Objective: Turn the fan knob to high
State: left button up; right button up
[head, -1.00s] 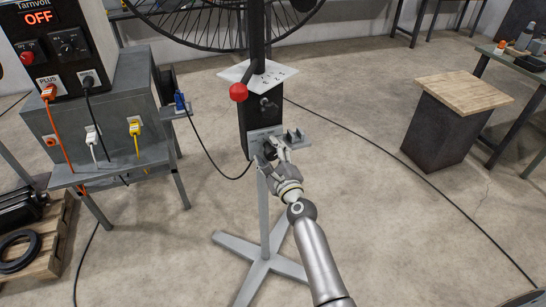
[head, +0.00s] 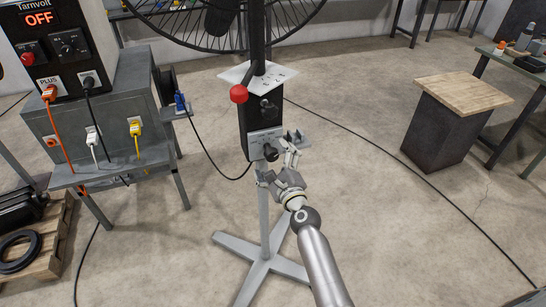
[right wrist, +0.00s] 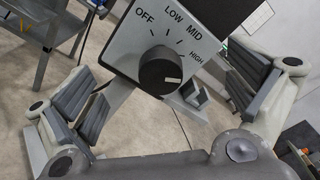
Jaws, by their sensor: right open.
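The fan knob (head: 270,153) is round and black, on a pale plate low on the fan's dark control box (head: 257,118). In the right wrist view the knob (right wrist: 160,72) sits in plain sight below the labels OFF, LOW, MID and HIGH (right wrist: 196,57). Its white mark is on the right of its face, on the side nearest HIGH; its exact alignment is hard to tell. My right gripper (head: 278,167) is open in front of the knob, its fingers spread to either side, with a visible gap to it. My left gripper is not in view.
A red ball-shaped handle (head: 239,94) juts from the box above the knob. The fan's grey stand (head: 262,262) spreads its feet on the floor. A panel table (head: 152,153) with plugs stands at left. A wooden-topped block (head: 462,92) stands at right. Cables cross the floor.

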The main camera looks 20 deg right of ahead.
jog(key=shift+s+d+p, duration=0.1)
jog(key=shift+s+p, duration=0.2)
jog(key=shift+s, duration=2.25)
jog(key=s+a+f+n+g, duration=0.1)
jog(key=s+f+n+g, duration=0.35)
jog(key=f, duration=0.75)
jog(key=s+a+f+n+g+y, duration=0.1)
jog(key=s+f+n+g, duration=0.1)
jog(key=s+f+n, duration=0.55)
jog(key=s+a+f+n+g, duration=0.25)
jog(key=s+f, duration=0.45)
jog(key=f, duration=0.8)
jog(key=s+d+f+n+g, duration=0.2)
jog(key=s+f+n, duration=0.2)
jog(key=s, duration=0.7)
jog(key=s+d+f+n+g+h, duration=0.1)
jog(key=s+d+f+n+g, duration=0.2)
jog(key=s, duration=0.8)
jog(key=s+d+f+n+g, duration=0.3)
jog(key=s+f+n, duration=0.3)
jog(key=s+f, duration=0.3)
jog(key=shift+s+f+h, duration=0.15)
jog(key=shift+s+h, duration=0.15)
jog(key=shift+s, duration=0.8)
jog(key=shift+n, duration=0.25)
